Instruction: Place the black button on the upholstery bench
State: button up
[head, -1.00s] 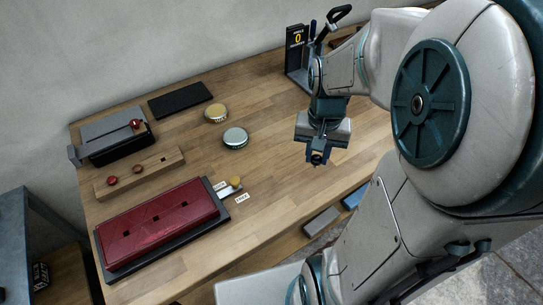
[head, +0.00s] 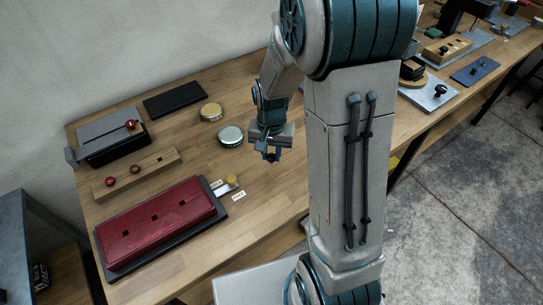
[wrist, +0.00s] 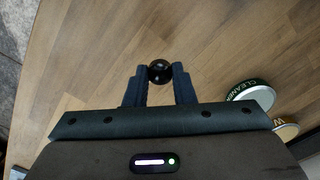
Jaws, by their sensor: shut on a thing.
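My gripper (head: 271,156) is above the wooden bench top (head: 262,190), to the right of the two round tins. In the wrist view, my gripper (wrist: 159,80) is shut on a small, round, glossy black button (wrist: 160,70), held between the fingertips with bare wood beyond it. The button is too small to make out clearly in the head view. A red upholstered pad (head: 150,228) with dark square holes lies on a dark base at the bench's front left.
Small labels (head: 238,195) lie by the pad. Bare wood lies between pad and tins.

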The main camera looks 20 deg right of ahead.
jog(key=shift+f, duration=1.2)
jog(key=shift+f, duration=0.2)
jog(key=o, duration=0.9)
jog(key=shift+r, duration=0.1)
